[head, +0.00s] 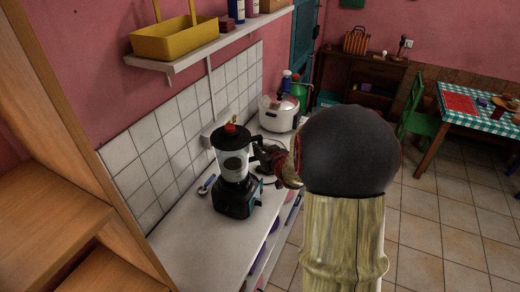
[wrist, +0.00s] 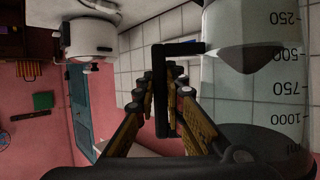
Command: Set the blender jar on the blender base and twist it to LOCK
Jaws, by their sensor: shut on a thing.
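The blender jar (head: 235,165) is clear with a black lid and a red cap. It stands upright on, or very close above, the dark blender base (head: 236,199) on the counter. The head view does not show whether there is a small gap or whether the jar is locked. My gripper (head: 268,156) is at the jar's right side, shut on its black handle. In the wrist view, the fingers of my gripper (wrist: 166,92) close around the handle, and the jar (wrist: 250,90) with its volume marks fills the right side. The base is not clearly seen there.
A white rice cooker (head: 278,113) stands farther back on the counter (head: 195,240). A spoon-like utensil (head: 206,184) lies left of the base. The front part of the counter is clear.

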